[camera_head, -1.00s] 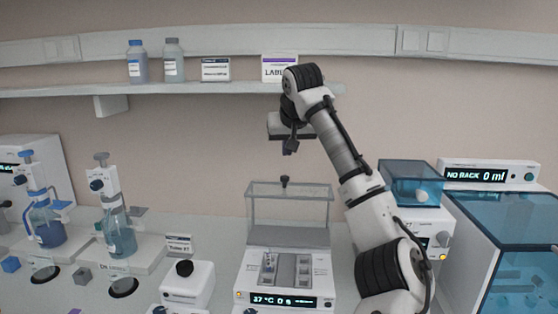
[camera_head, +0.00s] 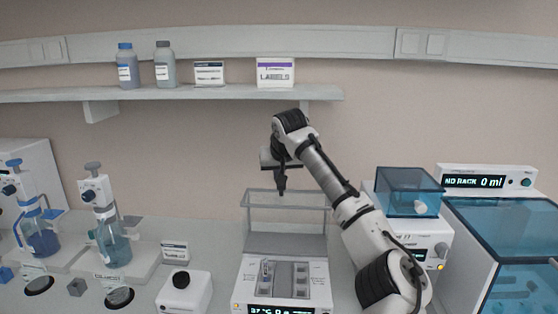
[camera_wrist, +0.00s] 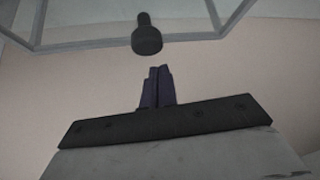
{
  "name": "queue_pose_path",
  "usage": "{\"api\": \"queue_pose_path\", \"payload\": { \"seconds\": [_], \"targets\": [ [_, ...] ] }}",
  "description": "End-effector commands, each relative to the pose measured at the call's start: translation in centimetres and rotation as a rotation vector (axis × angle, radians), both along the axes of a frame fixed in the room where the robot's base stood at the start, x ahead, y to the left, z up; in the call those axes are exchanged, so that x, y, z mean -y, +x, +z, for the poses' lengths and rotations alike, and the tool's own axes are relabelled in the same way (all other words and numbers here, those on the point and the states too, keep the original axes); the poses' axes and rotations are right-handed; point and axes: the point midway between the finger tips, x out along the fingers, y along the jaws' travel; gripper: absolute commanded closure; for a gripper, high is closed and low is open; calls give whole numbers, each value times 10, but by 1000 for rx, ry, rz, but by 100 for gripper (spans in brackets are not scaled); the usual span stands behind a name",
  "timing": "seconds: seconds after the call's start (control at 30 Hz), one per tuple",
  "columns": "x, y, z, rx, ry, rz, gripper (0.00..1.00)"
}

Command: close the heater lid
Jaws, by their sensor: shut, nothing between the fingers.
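The heater (camera_head: 243,290) stands on the bench at the bottom middle, with a lit display on its front. Its clear lid (camera_head: 262,223) is open and stands upright at the heater's back. My gripper (camera_head: 281,190) points down at the lid's top edge, by the knob, which I cannot separate from the fingers in the head view. In the wrist view the dark lid knob (camera_wrist: 147,40) is just ahead of my shut fingers (camera_wrist: 157,72), with a small gap in the picture. The lid's clear pane (camera_wrist: 85,18) is behind the knob.
A white device with a blue cover (camera_head: 408,192) and a larger blue-covered box (camera_head: 515,225) stand at right. A small white box with a black knob (camera_head: 183,292) and two bottle dispensers (camera_head: 118,245) stand at left. A shelf (camera_head: 200,93) runs above.

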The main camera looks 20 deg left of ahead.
Motion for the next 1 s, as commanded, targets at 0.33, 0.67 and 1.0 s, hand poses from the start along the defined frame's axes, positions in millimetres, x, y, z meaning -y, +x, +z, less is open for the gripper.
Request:
{"api": "queue_pose_path", "payload": {
  "seconds": [0.33,0.67,1.0],
  "targets": [
    [13,-21,0,-3,-2,0,100],
    [13,-22,-1,-3,-1,1,100],
    [15,-27,-3,71,21,1,100]
  ]
}}
